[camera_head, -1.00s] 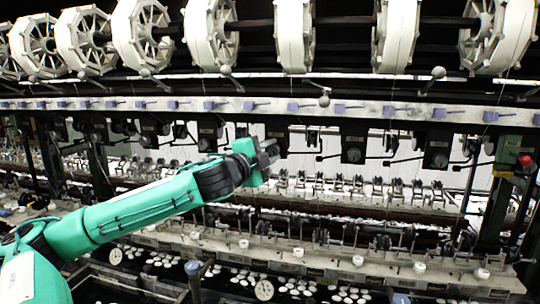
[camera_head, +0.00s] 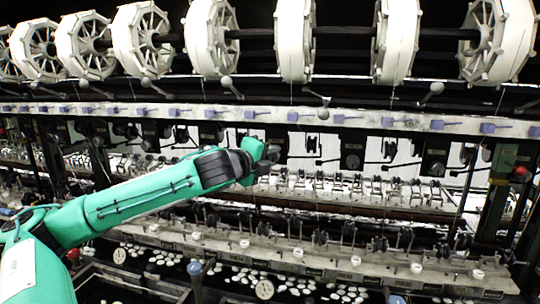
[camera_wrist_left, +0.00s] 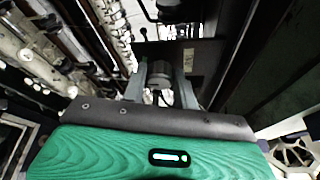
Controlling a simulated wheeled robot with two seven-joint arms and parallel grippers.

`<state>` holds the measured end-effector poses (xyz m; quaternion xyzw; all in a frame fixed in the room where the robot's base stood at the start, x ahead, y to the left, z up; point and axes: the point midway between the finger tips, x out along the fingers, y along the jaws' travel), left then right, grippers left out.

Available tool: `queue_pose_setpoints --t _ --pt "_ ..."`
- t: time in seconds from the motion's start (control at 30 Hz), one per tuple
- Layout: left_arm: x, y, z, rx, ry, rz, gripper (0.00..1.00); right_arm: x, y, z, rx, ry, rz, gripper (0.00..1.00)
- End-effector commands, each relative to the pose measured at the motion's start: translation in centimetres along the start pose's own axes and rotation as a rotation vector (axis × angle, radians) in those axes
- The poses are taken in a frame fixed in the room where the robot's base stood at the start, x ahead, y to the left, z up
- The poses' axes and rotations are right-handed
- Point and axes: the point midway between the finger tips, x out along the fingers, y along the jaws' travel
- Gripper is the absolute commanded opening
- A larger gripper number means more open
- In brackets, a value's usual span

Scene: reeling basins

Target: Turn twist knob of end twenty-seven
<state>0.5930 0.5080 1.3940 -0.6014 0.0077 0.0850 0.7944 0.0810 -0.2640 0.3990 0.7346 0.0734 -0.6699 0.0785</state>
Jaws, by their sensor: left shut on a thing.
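My left gripper (camera_head: 270,154) reaches the dark boxes below the long rail, near the middle of the head view. In the left wrist view its two fingers (camera_wrist_left: 161,88) stand on either side of a grey round twist knob (camera_wrist_left: 160,72). The gripper is shut on this knob, which sits at the front of a dark box (camera_wrist_left: 180,50). In the head view the gripper hides the knob. No readable number shows which end this is. My right gripper is in neither view.
A rail (camera_head: 365,119) with several small purple levers runs above the gripper. White reels (camera_head: 296,40) turn on a shaft higher up. A row of metal fittings (camera_head: 340,185) and a basin ledge (camera_head: 330,262) lie below. A dark post (camera_head: 497,190) stands at right.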

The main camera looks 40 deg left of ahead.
Motion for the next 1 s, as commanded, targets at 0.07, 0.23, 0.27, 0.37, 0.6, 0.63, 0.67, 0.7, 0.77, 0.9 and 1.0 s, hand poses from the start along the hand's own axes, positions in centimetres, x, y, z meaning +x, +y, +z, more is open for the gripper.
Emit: queue_pose_setpoints --t 0.07,0.23,0.27,0.37,0.6,0.63,0.67,0.7,0.77,0.9,1.0 --pt "0.0 0.1 -0.1 0.003 0.001 0.003 0.06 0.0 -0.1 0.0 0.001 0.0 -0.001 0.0" --pt "0.0 0.1 -0.1 0.003 0.001 0.003 0.06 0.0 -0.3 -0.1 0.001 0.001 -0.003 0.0" --pt "0.0 0.1 -0.1 0.003 0.001 0.003 0.06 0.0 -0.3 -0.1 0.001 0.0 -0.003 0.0" --pt "0.0 0.1 -0.1 0.002 0.001 0.003 0.31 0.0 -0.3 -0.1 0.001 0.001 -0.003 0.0" --pt "0.0 0.1 0.0 0.001 0.0 0.001 0.51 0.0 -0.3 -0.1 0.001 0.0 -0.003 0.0" --pt "0.0 0.1 0.0 0.001 0.0 0.001 0.51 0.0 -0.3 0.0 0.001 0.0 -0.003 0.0" --pt "0.0 0.1 0.0 0.001 0.0 0.001 0.51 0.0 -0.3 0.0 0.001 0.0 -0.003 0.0" --pt "0.0 0.0 0.0 0.001 0.0 0.001 0.51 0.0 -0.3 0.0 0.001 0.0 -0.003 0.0" --pt "0.0 0.1 0.0 0.001 0.0 0.001 0.51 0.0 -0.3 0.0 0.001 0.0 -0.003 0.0" --pt "-0.4 0.1 -0.1 -0.005 -0.002 -0.001 0.51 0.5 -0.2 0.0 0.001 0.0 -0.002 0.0" --pt "-1.1 0.2 -0.1 -0.007 -0.002 -0.003 0.51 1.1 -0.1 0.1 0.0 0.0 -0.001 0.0"
